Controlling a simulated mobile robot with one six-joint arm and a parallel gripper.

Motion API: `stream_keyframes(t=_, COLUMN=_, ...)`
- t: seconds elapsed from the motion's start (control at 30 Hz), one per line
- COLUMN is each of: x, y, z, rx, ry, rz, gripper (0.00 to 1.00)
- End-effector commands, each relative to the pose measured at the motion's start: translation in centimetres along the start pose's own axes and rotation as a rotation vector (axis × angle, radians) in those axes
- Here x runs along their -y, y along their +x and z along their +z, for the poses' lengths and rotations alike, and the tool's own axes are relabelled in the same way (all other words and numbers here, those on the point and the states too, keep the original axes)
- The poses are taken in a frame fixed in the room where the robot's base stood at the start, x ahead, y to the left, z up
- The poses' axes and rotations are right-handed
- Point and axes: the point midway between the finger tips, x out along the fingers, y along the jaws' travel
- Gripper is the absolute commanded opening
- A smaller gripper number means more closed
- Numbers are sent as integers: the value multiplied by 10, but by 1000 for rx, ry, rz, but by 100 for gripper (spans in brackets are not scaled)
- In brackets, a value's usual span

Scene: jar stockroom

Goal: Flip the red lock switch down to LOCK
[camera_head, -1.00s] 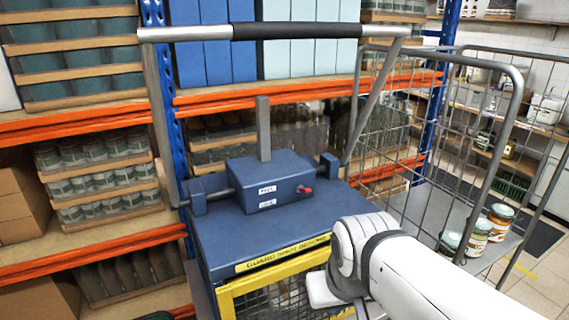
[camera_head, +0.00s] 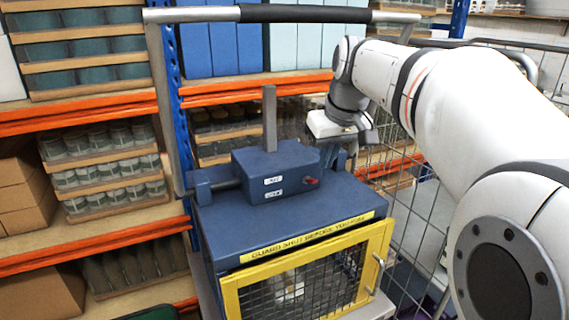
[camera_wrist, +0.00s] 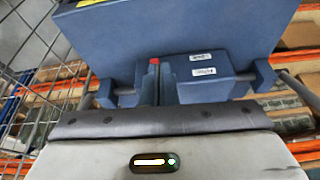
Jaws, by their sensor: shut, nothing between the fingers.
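The red lock switch (camera_head: 311,182) is a small red knob on the right part of the front of a blue box (camera_head: 252,186). Two white labels (camera_head: 273,187) sit one above the other to its left; their print is too small to read now. I cannot tell which label the switch is set to. My gripper (camera_head: 327,160) is shut and empty, just above and right of the switch. In the wrist view the switch's red tip (camera_wrist: 154,61) shows just beyond the shut fingers (camera_wrist: 158,88); contact is unclear.
A grey upright lever (camera_head: 269,120) rises from the box, under a handlebar (camera_head: 300,14) on a frame. The yellow mesh guard (camera_head: 232,300) is below, shut. A wire cage trolley (camera_head: 410,215) stands right. Shelves of jars (camera_head: 105,175) are behind and left.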

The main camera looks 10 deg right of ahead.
Motion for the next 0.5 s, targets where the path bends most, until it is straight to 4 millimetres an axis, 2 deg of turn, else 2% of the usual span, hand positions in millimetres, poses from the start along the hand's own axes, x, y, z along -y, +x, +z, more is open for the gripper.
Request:
stream_keyframes(t=0.03, x=-6, y=-1, z=-15, rx=-5, ry=-16, rz=-5, gripper=0)
stream_keyframes(t=0.1, x=-10, y=-4, z=-30, rx=-11, ry=-37, rz=-12, gripper=0)
stream_keyframes(t=0.2, x=-14, y=-8, z=-42, rx=-17, ry=-58, rz=-18, gripper=0)
stream_keyframes(t=0.5, x=-15, y=-10, z=-48, rx=-20, ry=-68, rz=-21, gripper=0)
